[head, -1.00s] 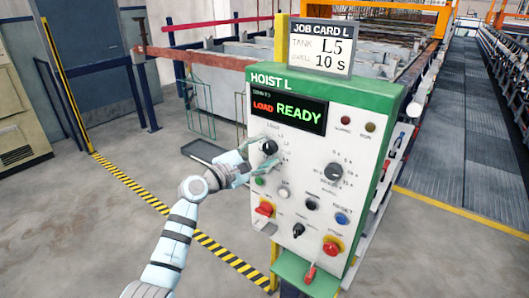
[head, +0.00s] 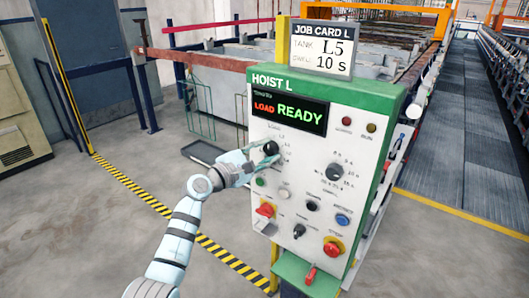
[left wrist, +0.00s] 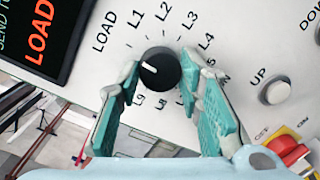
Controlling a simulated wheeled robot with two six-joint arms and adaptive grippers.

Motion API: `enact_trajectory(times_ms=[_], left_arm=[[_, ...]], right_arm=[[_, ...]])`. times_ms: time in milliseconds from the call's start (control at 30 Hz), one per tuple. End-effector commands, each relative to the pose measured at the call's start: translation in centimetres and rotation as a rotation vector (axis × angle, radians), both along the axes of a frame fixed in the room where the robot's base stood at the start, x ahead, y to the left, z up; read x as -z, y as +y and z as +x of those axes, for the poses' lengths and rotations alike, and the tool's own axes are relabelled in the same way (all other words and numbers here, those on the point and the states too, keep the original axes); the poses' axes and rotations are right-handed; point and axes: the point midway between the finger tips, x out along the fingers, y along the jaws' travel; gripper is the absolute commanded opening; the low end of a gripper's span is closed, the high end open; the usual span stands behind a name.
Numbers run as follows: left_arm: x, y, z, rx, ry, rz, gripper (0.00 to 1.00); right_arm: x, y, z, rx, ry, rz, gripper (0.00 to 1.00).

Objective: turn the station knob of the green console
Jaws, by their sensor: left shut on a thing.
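The green console (head: 328,105) is a white-faced box with a green top band reading HOIST L. Its display (head: 289,110) reads LOAD in red and READY in green. The black station knob (head: 271,148) is on the upper left of the face. In the left wrist view the knob (left wrist: 160,72) has a white pointer mark toward the LOAD side of its ring, with L1 to L4 further round. My left gripper (head: 266,157) is shut on the knob, its teal fingers (left wrist: 160,88) on either side of it. My right gripper is not in view.
A job card (head: 321,47) above the console reads TANK L5 and 10 s. Below the station knob are several buttons and switches, including a red button (head: 333,248) and a blue one (head: 343,219). Another black dial (head: 334,172) sits to the right. The floor at left is open.

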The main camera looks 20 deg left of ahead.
Motion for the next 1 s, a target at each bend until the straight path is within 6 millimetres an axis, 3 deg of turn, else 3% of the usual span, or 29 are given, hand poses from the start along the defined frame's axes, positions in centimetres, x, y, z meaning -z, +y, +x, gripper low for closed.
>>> enact_trajectory(times_ms=[367,1000], left_arm=[[-0.1,-0.04,0.0,0.002,-0.087,0.216,0.05],[-0.19,-0.13,-0.05,0.001,-0.309,0.778,0.05]], right_arm=[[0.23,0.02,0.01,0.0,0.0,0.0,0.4],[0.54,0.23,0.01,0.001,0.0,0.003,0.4]])
